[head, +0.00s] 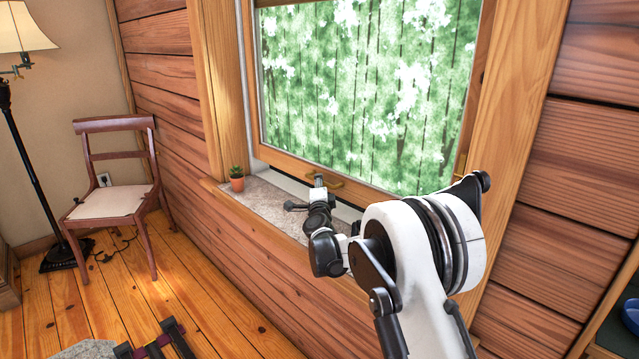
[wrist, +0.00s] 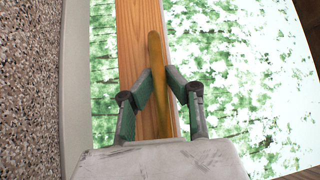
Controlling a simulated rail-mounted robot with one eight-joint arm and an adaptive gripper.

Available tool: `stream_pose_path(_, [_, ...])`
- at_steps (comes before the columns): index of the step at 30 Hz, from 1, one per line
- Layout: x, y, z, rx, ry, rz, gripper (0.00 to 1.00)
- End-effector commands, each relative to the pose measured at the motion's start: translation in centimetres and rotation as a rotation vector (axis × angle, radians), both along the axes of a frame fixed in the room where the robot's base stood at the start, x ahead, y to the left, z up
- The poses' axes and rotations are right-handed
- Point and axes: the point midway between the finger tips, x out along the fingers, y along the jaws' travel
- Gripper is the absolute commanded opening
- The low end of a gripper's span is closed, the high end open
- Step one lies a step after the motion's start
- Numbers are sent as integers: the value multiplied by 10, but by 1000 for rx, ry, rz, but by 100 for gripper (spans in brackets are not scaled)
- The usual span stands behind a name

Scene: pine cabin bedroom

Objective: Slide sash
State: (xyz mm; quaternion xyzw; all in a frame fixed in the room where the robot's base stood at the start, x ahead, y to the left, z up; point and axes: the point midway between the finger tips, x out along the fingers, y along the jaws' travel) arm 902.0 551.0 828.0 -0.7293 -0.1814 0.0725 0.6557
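The window sash (head: 300,165) has a wooden frame around a large glass pane. A brass handle (head: 335,183) sits on its bottom rail; it also shows in the wrist view (wrist: 156,50) as a long slanted bar over the wooden rail (wrist: 130,40). My gripper (head: 318,184) is at the handle, left of its middle in the head view.
A small potted cactus (head: 236,178) stands on the speckled stone sill (head: 265,198), left of my gripper. A wooden chair (head: 115,190) and a floor lamp (head: 22,140) stand at the left. A blue object (head: 631,312) lies at the right edge.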

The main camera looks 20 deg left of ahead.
Motion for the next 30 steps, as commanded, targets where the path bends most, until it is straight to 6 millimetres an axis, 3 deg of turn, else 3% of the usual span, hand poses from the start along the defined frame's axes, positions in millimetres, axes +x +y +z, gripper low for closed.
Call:
stream_pose_path(11, [0, 0, -1, 0, 0, 0, 0])
stream_pose_path(20, [0, 0, -40, 0, 0, 0, 0])
stream_pose_path(28, [0, 0, -39, 0, 0, 1, 0])
stream_pose_path(29, [0, 0, -39, 0, 0, 1, 14])
stream_pose_path(30, [0, 0, -38, 0, 0, 0, 19])
